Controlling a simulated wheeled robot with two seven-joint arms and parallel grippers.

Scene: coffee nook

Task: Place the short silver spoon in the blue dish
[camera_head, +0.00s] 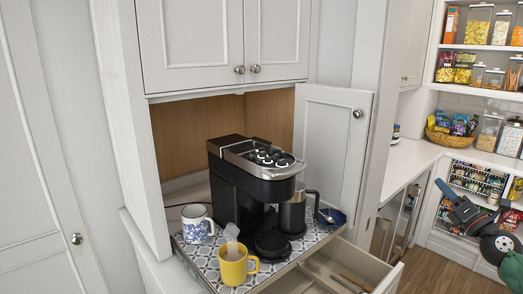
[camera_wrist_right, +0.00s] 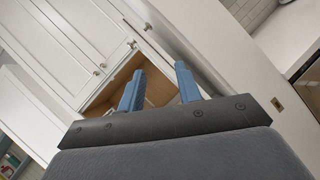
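The blue dish (camera_head: 333,217) sits at the right corner of the patterned tray (camera_head: 203,258), beside the coffee maker's steel jug; a small thin shape shows at it, too small to identify. Thin utensils (camera_head: 354,282) lie in the open drawer below; I cannot tell whether the short silver spoon is among them. My right gripper (camera_head: 445,195) is at the far right, well away from the dish. In the right wrist view its two blue fingers (camera_wrist_right: 160,82) stand apart with nothing between them. My left gripper is out of view.
The black coffee maker (camera_head: 244,187) stands mid-tray. A blue-and-white mug (camera_head: 196,229) and a yellow mug (camera_head: 234,270) with a pale object sticking out stand at its left. An open cabinet door (camera_head: 329,145) stands behind the dish. The drawer (camera_head: 318,267) juts out in front.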

